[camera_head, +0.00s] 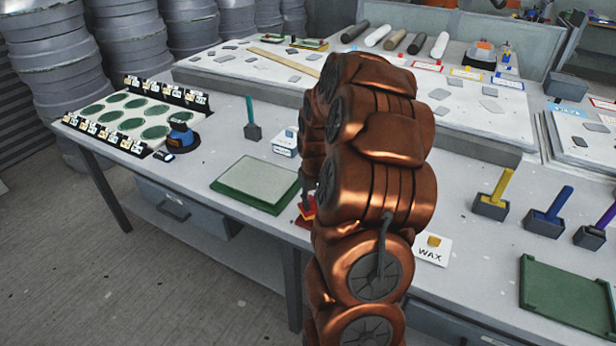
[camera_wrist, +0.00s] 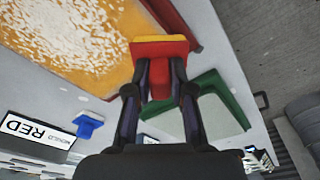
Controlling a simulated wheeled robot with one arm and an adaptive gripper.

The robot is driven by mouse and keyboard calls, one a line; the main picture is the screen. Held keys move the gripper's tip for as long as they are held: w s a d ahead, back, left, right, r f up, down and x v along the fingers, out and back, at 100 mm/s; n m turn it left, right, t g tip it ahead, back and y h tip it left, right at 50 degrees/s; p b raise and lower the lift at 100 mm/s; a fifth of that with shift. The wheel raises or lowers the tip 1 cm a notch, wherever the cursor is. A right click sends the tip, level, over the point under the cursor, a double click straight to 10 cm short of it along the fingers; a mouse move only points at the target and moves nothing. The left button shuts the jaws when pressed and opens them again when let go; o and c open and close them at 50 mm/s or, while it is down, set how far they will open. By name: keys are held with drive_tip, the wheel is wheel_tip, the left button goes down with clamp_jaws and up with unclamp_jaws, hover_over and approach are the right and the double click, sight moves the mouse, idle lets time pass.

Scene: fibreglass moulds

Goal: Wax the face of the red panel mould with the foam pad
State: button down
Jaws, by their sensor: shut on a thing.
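My gripper (camera_wrist: 161,82) is shut on a red block with a yellow layer at its far edge, the foam pad (camera_wrist: 163,50). The pad is beside the right edge of the red panel mould (camera_wrist: 178,18). The mould's face is orange-yellow with many white flecks and patches; red rim shows at its edges. I cannot tell whether the pad touches the mould.
A green-framed panel (camera_head: 254,184) lies left of my arm. A WAX card (camera_head: 431,251) with a small yellow block is to the right. Yellow, blue and purple-handled tools stand further right, near a green tray (camera_head: 566,294). A RED label (camera_wrist: 38,132) shows in the wrist view.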

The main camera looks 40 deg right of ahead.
drive_tip(key=shift+w+a, duration=0.15)
drive_tip(key=shift+w, duration=0.25)
wheel_tip(320, 180, up, 3)
drive_tip(key=shift+w+f, duration=0.1)
drive_tip(key=shift+f, duration=0.1)
drive_tip(key=shift+r, duration=2.8)
